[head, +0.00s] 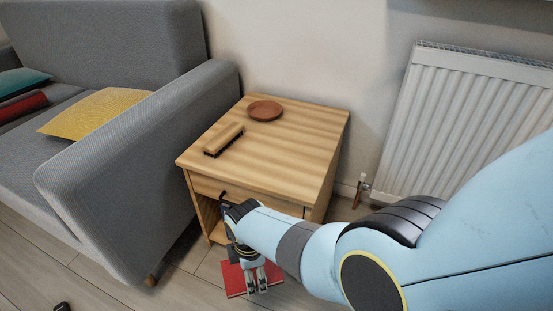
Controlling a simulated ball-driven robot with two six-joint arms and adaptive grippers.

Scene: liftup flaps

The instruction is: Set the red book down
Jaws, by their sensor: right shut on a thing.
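The red book (233,279) is in the lower middle of the head view, in front of the wooden side table. My right gripper (256,289) points down at the book and is shut on it. The book's broad face looks up at me, and the gripper hides part of it. I cannot tell whether the book touches the floor or hangs above it. My left gripper is not in view.
The side table (290,145) carries a brush (224,139) and a brown dish (265,110); bare wood lies around them. A grey sofa (130,190) stands left, a radiator (460,120) right. A small dark object (62,307) shows at the bottom left.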

